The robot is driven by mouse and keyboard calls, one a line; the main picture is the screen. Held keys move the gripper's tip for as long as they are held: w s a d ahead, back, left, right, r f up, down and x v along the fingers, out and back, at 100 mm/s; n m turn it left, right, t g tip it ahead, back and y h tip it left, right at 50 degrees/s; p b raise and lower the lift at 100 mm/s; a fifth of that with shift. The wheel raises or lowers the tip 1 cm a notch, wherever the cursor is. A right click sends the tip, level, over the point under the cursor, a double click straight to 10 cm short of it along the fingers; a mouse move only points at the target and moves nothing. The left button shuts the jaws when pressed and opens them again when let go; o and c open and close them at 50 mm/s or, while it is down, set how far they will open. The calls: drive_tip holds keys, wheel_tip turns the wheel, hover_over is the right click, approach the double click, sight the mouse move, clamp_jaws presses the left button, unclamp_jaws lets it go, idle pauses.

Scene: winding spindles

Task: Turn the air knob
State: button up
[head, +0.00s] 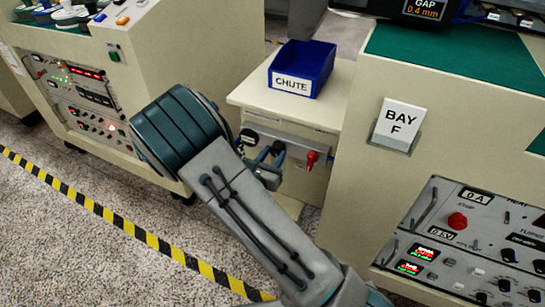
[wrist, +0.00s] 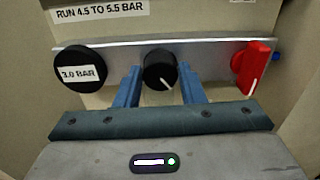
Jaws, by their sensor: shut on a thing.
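The air knob is a round black knob with a white pointer line. In the wrist view the knob (wrist: 158,71) sits mid-panel, its line pointing down and to the right. My gripper (wrist: 157,78) has one blue finger on each side of the knob and is shut on it. A round black gauge (wrist: 80,72) left of the knob reads 3.0 BAR. A label (wrist: 99,13) above says RUN 4.5 TO 5.5 BAR. In the head view my gripper (head: 268,158) is at the panel, and my arm hides part of the cabinet.
A red handle (wrist: 252,68) is on the panel right of the knob; this red handle also shows in the head view (head: 311,160). A blue CHUTE bin (head: 301,68) stands on the cabinet above. The BAY F machine (head: 353,160) stands close on the right.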

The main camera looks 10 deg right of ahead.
drive_tip(key=m+b, duration=0.3)
drive_tip(key=m, duration=0.1)
drive_tip(key=shift+f, duration=0.2)
drive_tip(key=m+b, duration=0.4)
drive_tip(key=shift+f, duration=0.1)
drive_tip(key=m+b, duration=0.4)
drive_tip(key=b, duration=0.1)
drive_tip(key=shift+d+b, duration=0.1)
drive_tip(key=shift+b, duration=0.25)
drive_tip(key=m+b, duration=0.2)
drive_tip(key=b, duration=0.1)
drive_tip(key=shift+r+m, duration=0.25)
drive_tip(key=shift+m, duration=0.05)
drive_tip(key=o, duration=1)
